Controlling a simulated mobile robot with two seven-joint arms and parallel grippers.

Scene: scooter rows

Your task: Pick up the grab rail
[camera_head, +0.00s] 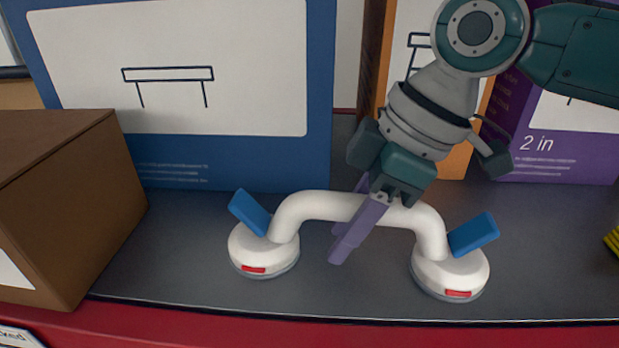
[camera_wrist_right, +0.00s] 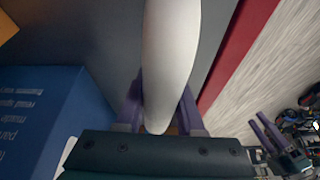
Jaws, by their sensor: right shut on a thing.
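The grab rail (camera_head: 318,206) is a white curved bar with a round suction cup, a blue lever and a red mark at each end. In the head view it stands on the dark shelf, both cups down. My right gripper (camera_head: 346,241) reaches down from the upper right, its purple fingers shut across the middle of the bar. In the right wrist view the bar of the rail (camera_wrist_right: 170,50) runs between the fingers. My left gripper (camera_wrist_right: 266,133) shows small at that view's lower right, empty, its purple fingers apart; the head view does not show it.
A brown box (camera_head: 95,210) stands close on the left. A large blue box (camera_head: 240,160) stands behind the rail, with an orange box (camera_head: 452,165) and a purple box (camera_head: 545,168) to its right. The dark shelf (camera_head: 340,295) has a red front edge (camera_head: 250,328).

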